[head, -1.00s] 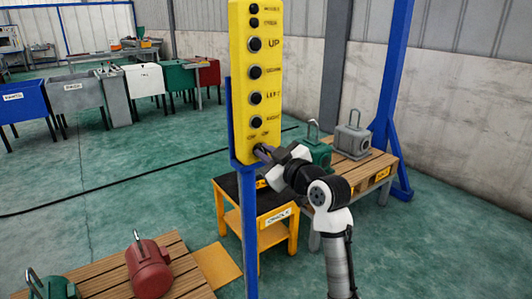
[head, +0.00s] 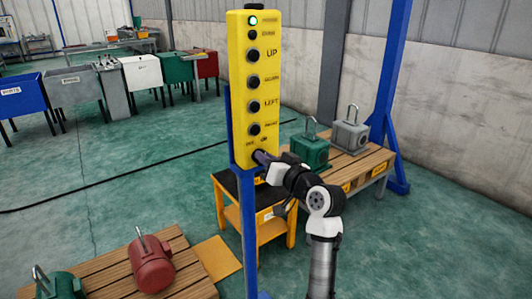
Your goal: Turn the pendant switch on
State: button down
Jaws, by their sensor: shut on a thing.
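The yellow pendant (head: 268,90) stands upright on a blue post (head: 249,235), with a column of black buttons down its face. The top lamp (head: 252,21) on it is lit green. The switch is at the pendant's bottom end, under the small lettering, and is hidden by my gripper. My gripper (head: 262,156) is at that bottom end, its fingers shut on the switch. The exact finger contact is too small to see.
A yellow cart (head: 262,219) stands behind the post. A wooden pallet table (head: 352,168) with green and grey hoist parts is at right. A low pallet (head: 120,268) with a red motor (head: 150,264) is at lower left. Coloured bins line the back left.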

jog(key=shift+m+p, duration=0.45)
jog(key=shift+m, duration=0.35)
jog(key=shift+f, duration=0.1)
jog(key=c, duration=1.5)
grip_release()
jog(key=shift+o, duration=0.2)
jog(key=b+v, duration=0.3)
jog(key=v, duration=1.1)
